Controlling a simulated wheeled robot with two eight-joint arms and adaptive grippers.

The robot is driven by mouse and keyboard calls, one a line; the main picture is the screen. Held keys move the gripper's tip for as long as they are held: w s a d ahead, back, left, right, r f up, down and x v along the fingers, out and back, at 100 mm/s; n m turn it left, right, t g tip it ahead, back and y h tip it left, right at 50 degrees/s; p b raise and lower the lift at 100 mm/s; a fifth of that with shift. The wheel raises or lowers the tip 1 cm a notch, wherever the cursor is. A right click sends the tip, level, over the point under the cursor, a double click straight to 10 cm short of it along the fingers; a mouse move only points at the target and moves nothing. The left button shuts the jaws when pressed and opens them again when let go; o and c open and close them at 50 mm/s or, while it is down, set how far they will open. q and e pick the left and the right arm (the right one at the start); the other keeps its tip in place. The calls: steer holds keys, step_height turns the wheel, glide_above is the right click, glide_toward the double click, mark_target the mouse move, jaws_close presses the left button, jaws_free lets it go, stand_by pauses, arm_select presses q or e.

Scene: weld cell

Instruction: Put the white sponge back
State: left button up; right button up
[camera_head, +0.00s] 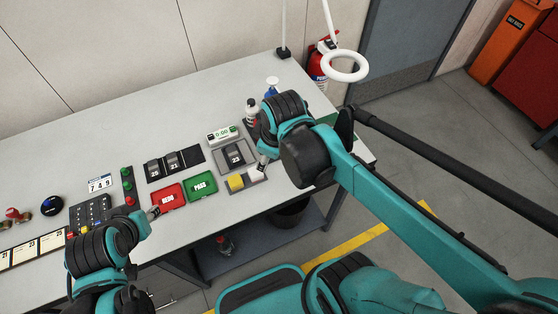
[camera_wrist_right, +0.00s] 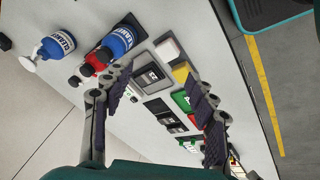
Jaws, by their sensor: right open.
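The white sponge (camera_head: 254,175) lies beside the yellow sponge (camera_head: 236,182) on a grey pad near the table's front edge. In the right wrist view the white sponge (camera_wrist_right: 168,50) is above the yellow sponge (camera_wrist_right: 181,73). My right gripper (camera_head: 262,165) is just behind the white sponge in the head view, partly hidden by its own wrist. In the wrist view its two fingers (camera_wrist_right: 160,98) are wide apart with nothing between them. My left gripper (camera_head: 153,212) is low by the red tray; its fingers are too small to read.
A red tray (camera_head: 168,198) and a green tray (camera_head: 199,187) lie left of the sponges. A holder marked 23 (camera_head: 235,157) is behind them. Blue-labelled bottles (camera_wrist_right: 116,42) stand close to my right gripper. A ring lamp (camera_head: 345,66) hangs at the back right.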

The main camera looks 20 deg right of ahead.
steer(key=s+m+t, duration=0.1)
steer(key=m, duration=0.2)
steer(key=s+d+m+t, duration=0.1)
steer(key=s+m, duration=0.1)
steer(key=m, duration=0.1)
steer(key=s+d+m+t, duration=0.1)
steer(key=m, duration=0.1)
steer(key=shift+s+r+m, duration=0.2)
steer(key=shift+s+m, duration=0.05)
steer(key=shift+m, duration=0.15)
step_height(320, 180, down, 2)
steer(key=shift+f+b, duration=0.1)
steer(key=shift+b, duration=0.95)
